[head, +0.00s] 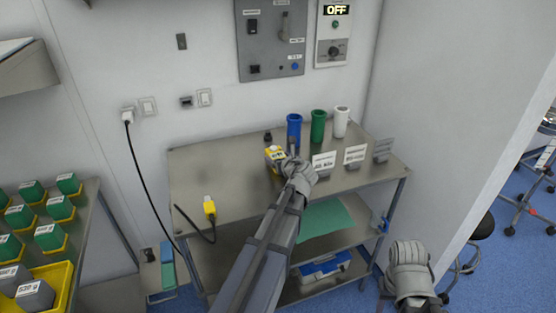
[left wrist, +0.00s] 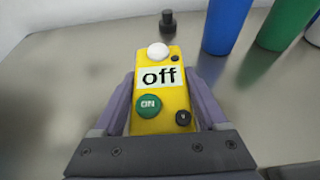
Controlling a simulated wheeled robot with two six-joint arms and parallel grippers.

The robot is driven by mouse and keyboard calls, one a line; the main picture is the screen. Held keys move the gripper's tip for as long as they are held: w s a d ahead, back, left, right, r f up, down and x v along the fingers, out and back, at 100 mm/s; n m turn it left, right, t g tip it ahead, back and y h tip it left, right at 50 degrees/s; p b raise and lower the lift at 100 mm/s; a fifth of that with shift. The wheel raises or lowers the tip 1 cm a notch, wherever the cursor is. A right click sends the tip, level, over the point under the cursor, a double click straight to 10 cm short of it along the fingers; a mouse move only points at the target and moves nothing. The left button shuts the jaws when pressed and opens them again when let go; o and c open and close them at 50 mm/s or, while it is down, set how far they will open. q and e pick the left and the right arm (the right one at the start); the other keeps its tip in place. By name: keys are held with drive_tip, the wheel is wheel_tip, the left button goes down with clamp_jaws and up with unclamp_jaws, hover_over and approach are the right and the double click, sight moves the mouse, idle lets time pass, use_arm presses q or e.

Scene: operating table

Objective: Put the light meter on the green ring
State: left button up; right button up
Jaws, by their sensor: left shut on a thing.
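The light meter is a yellow box (head: 275,153) with a white dome, a display reading "off" and a green ON button. It fills the middle of the left wrist view (left wrist: 161,105). My left gripper (head: 288,162) is shut on it, with one finger along each side, at the back part of the metal table. I cannot tell whether the meter touches the tabletop. I cannot make out a green ring for certain; a green cylinder (head: 318,126) stands behind and right of the meter. My right gripper (head: 409,258) is at the lower right, away from the table; its fingers are unclear.
A blue cylinder (head: 294,131) and a white one (head: 341,122) flank the green one. A small black piece (head: 267,137) stands behind the meter. Label cards (head: 324,162) stand to the right. A yellow plug (head: 209,209) with a cable lies front left. The table's left part (head: 215,172) is mostly bare.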

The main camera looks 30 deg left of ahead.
use_arm(q)
drive_tip(key=o, duration=1.1)
drive_tip(key=shift+f, duration=0.2)
drive_tip(key=o, duration=0.4)
drive_tip(key=shift+r, duration=0.1)
drive_tip(key=shift+r, duration=0.15)
drive_tip(key=shift+s+d+r+p, duration=0.15)
drive_tip(key=shift+d+r+p, duration=0.05)
drive_tip(key=shift+p, duration=0.1)
drive_tip(key=p+v, duration=0.4)
drive_tip(key=v, duration=0.6)
drive_tip(key=shift+s+d+r, duration=0.1)
drive_tip(key=shift+s+r, duration=0.05)
drive_tip(key=shift+s+d+r, duration=0.1)
drive_tip(key=shift+s+d, duration=0.15)
drive_tip(key=shift+d, duration=0.15)
